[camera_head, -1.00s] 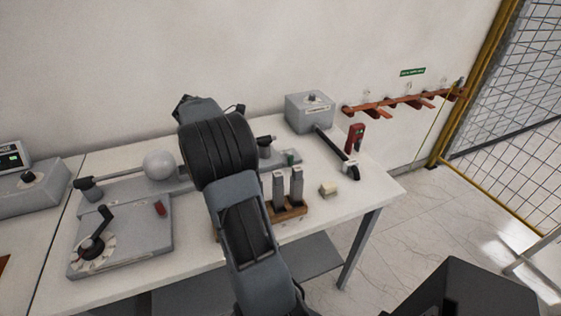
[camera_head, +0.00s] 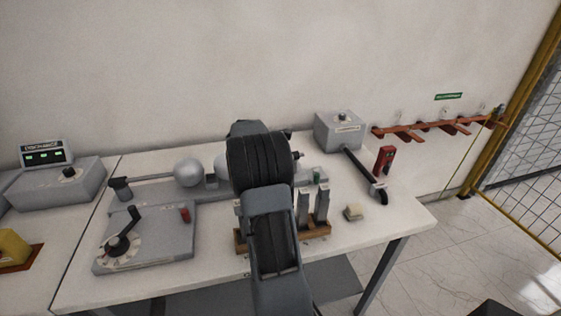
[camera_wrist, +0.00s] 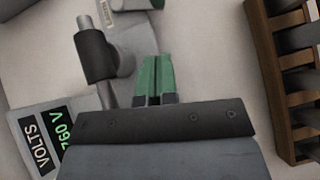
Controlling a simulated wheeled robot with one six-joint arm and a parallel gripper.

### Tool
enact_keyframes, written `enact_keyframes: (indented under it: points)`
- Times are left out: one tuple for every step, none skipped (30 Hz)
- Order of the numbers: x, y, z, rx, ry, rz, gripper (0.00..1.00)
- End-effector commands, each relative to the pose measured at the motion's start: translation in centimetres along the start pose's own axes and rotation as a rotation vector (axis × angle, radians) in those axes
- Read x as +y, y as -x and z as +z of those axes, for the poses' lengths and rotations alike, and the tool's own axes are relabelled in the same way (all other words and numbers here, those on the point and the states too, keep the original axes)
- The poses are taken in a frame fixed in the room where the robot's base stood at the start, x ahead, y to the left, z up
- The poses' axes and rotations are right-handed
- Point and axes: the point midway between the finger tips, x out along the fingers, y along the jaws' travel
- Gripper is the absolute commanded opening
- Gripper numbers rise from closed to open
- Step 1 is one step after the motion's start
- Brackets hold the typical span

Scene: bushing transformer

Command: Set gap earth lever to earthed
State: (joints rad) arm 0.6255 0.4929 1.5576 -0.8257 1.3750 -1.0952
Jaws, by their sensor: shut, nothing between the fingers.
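Another black lever (camera_head: 124,240) stands over a round white dial on a grey panel at the left. My gripper (camera_wrist: 155,62) is shut and empty in the wrist view, its green fingertips together. In the head view it is hidden behind my wrist. A dark cylinder (camera_wrist: 96,55) with a rod is left of the fingertips.
A grey sphere (camera_head: 188,172) sits on the bench behind the panel. Upright grey posts (camera_head: 322,205) on a wooden base stand right of my arm. A red device (camera_head: 384,160) is near the lever tip. A volts display (camera_wrist: 50,145) shows in the wrist view.

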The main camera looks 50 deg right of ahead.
Motion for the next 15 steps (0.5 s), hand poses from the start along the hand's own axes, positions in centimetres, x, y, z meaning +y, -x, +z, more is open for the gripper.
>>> enact_keyframes:
  points:
    - [-0.1,-1.1,0.1,-0.001,0.0,-0.006,0.0]
    - [-0.1,-1.7,0.0,0.0,0.0,-0.005,0.0]
    - [-0.1,-2.5,0.0,-0.001,0.001,-0.005,0.0]
    - [-0.1,-3.0,0.0,-0.001,0.002,-0.005,0.0]
    - [-0.1,-3.5,0.1,-0.001,0.001,-0.004,0.0]
    - [-0.1,-4.2,0.1,0.0,0.0,-0.004,0.0]
    - [-0.1,-4.7,0.0,0.0,0.0,-0.004,0.0]
    - [-0.1,-5.2,0.1,0.0,0.0,-0.005,0.0]
    - [-0.1,-5.6,0.4,0.0,-0.001,-0.003,0.0]
    - [0.0,-5.9,0.8,0.0,-0.002,-0.002,0.0]
    - [0.0,-6.2,1.1,0.0,-0.002,-0.003,0.0]
    - [-0.1,-6.5,1.4,0.0,-0.002,-0.002,0.0]
    - [0.0,-6.7,1.6,0.001,-0.001,-0.002,0.0]
    - [0.0,-7.0,1.8,0.001,-0.001,-0.001,0.0]
    - [0.0,-7.2,2.0,0.001,-0.001,-0.002,0.0]
